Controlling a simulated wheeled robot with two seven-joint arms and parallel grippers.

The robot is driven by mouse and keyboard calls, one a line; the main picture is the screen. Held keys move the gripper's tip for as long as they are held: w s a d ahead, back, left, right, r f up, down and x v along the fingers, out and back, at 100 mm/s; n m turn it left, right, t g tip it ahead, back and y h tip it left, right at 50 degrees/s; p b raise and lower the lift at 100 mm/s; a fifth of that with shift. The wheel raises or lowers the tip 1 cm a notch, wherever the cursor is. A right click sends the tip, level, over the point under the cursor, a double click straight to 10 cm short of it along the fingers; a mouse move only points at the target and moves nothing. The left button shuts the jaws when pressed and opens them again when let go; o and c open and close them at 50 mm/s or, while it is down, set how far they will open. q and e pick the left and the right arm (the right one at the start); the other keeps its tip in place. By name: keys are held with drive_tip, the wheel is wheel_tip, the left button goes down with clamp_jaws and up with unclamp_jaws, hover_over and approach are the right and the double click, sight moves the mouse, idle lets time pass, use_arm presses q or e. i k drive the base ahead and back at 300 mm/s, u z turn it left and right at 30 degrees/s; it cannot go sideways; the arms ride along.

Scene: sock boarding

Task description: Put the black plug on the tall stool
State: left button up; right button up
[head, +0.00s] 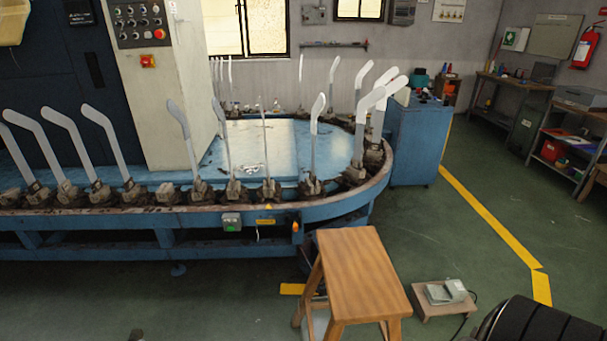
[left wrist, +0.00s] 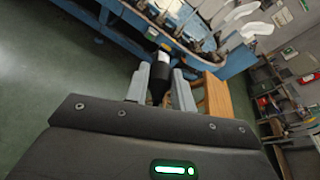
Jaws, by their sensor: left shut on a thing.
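The tall wooden stool (head: 357,268) stands in front of the blue machine in the head view, and its square top is bare. It also shows in the left wrist view (left wrist: 216,98), beyond and right of my left gripper. My left gripper (left wrist: 161,80) is shut on the black plug (left wrist: 159,84), which sits between its two grey fingers. A pale band shows near the plug's far end. The plug is apart from the stool in that view. I cannot make out my left gripper in the head view. My right gripper is in neither view.
A blue conveyor (head: 135,218) carrying several upright pale sock boards runs behind the stool. A low wooden platform (head: 428,308) with a grey foot pedal (head: 447,292) stands right of it on the floor. A blue cabinet (head: 415,140) and workbenches are farther back. The air above the stool is clear.

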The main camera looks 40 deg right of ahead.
sight(348, 258)
drive_tip(key=i, duration=0.85)
drive_tip(key=z, duration=3.05)
